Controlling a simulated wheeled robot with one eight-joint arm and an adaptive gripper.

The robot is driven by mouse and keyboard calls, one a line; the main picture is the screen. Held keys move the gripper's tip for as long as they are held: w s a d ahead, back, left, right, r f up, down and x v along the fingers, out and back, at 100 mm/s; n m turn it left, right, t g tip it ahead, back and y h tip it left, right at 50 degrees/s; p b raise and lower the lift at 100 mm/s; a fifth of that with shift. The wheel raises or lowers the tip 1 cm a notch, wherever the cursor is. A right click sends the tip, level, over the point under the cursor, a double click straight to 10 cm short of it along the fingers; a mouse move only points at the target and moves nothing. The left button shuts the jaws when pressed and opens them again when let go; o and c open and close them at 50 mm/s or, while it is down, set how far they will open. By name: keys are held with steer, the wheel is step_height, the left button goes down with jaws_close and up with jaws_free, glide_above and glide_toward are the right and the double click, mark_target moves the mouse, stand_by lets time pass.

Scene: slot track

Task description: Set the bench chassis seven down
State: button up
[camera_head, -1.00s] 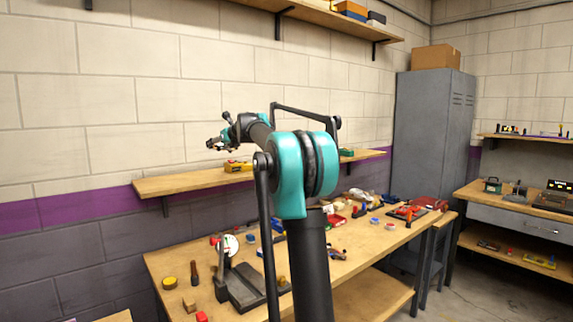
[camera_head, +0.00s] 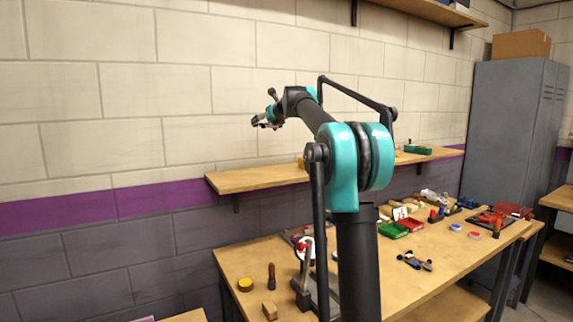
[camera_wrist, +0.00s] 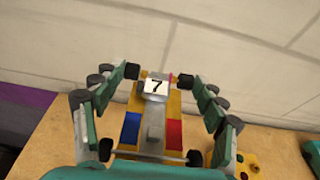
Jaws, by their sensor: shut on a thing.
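My gripper (camera_head: 265,121) is raised in front of the block wall, near the level of the wall shelf. In the wrist view my gripper (camera_wrist: 155,95) has its green fingers on both sides of a chassis (camera_wrist: 153,128) and is shut on it. The chassis has a white plate with a black 7, a yellow body, a grey middle strip, blue and red patches and dark wheels. In the head view the held chassis is too small to make out clearly.
The wooden wall shelf (camera_head: 260,178) carries a green item (camera_head: 417,150); a yellow part (camera_wrist: 244,166) lies beside the chassis in the wrist view. The workbench (camera_head: 400,290) holds red and green trays, tools and a small wheeled item (camera_head: 414,262). A grey locker (camera_head: 510,135) stands right.

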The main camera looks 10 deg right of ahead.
mark_target(266, 172)
step_height(266, 172, down, 18)
steer(key=shift+f, duration=0.1)
stand_by(0.4)
steer(key=o, duration=1.3)
steer(key=v, duration=1.2)
